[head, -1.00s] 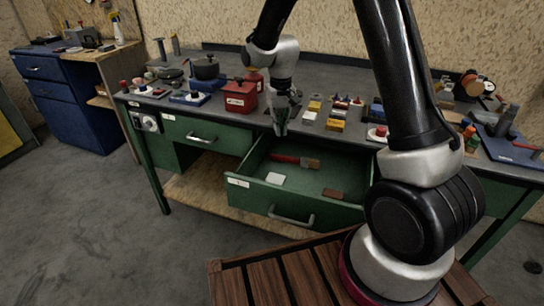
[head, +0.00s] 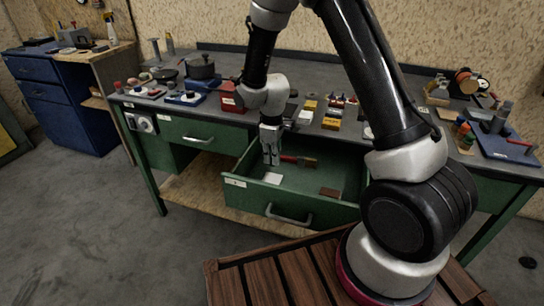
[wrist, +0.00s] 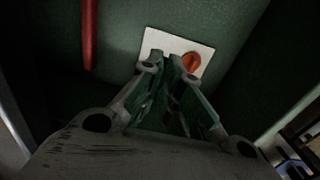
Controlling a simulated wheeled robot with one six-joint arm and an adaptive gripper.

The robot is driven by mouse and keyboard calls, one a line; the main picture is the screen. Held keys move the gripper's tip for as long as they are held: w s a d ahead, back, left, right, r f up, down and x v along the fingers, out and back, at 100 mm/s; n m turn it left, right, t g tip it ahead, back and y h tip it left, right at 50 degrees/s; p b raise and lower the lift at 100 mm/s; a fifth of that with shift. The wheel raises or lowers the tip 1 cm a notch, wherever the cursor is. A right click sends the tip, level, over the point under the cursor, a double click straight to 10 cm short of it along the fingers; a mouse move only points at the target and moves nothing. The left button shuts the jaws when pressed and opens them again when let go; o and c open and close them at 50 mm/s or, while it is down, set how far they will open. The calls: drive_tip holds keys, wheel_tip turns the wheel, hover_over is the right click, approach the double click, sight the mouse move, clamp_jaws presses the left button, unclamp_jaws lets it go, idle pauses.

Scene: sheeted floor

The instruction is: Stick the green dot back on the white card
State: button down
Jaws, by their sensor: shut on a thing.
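The white card (head: 272,178) lies flat on the floor of the open green drawer. In the wrist view the card (wrist: 170,44) lies just beyond my fingertips, and an orange-red dot (wrist: 192,62) shows on it, partly behind one finger. My gripper (head: 271,163) points down into the drawer, over the card's far edge. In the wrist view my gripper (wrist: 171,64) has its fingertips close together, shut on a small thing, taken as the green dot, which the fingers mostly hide. Whether the fingertips touch the card I cannot tell.
The drawer (head: 235,183) also holds a red-handled brush (head: 298,160) and a brown block (head: 330,192). The bench top (head: 225,90) above carries a red box (head: 232,97), yellow boxes (head: 331,123) and several other items.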

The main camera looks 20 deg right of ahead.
sight(272, 179)
drive_tip(key=shift+f, duration=2.85)
drive_tip(key=shift+f, duration=0.8)
drive_tip(key=c, duration=1.5)
unclamp_jaws()
drive_tip(key=shift+c, duration=0.2)
drive_tip(key=shift+r, duration=0.1)
